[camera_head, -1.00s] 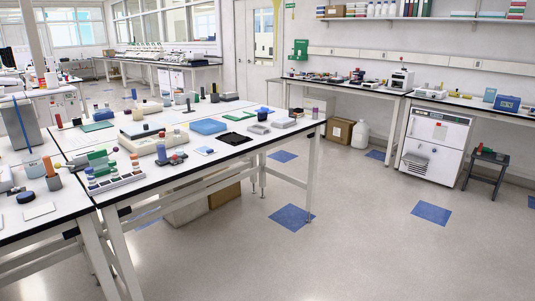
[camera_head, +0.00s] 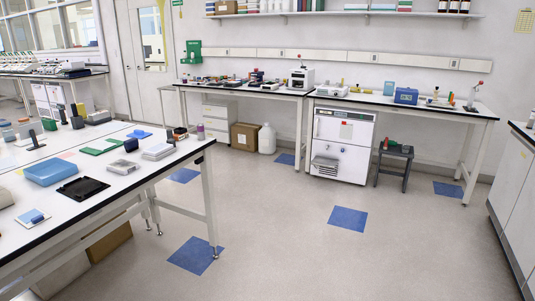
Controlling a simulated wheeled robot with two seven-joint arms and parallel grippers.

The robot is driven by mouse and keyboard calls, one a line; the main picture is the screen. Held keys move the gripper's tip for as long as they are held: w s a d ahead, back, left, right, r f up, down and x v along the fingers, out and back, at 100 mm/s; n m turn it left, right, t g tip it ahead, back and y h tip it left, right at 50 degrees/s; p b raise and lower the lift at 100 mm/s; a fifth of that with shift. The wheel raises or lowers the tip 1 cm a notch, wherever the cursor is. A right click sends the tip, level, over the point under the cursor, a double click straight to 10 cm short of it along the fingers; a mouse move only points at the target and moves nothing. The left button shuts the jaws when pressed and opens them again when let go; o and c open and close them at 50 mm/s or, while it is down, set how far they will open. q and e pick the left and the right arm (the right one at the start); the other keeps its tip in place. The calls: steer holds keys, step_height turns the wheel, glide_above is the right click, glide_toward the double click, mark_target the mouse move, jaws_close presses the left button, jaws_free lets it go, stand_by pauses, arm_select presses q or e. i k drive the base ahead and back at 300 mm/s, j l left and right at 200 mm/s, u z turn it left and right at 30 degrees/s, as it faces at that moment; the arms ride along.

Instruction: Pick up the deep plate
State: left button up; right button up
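No thing in view can be made out for certain as the deep plate. Many small items on the far benches are too small to identify. Neither of my grippers shows in the head view.
The near bench (camera_head: 110,205) fills the left side. Far benches (camera_head: 400,98) line the back wall, with a white under-bench appliance (camera_head: 341,145) and a dark stool (camera_head: 394,163). A cabinet (camera_head: 512,180) stands at the right edge. The middle floor is open.

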mark_target(155, 150)
steer(key=i+l+u, duration=0.1)
steer(key=i, duration=1.4)
steer(key=i+l+u, duration=0.15)
steer(key=i+u, duration=0.25)
steer(key=i+l+u, duration=0.3)
steer(key=i+u, duration=0.15)
steer(key=i+l+u, duration=0.85)
steer(key=l, duration=0.2)
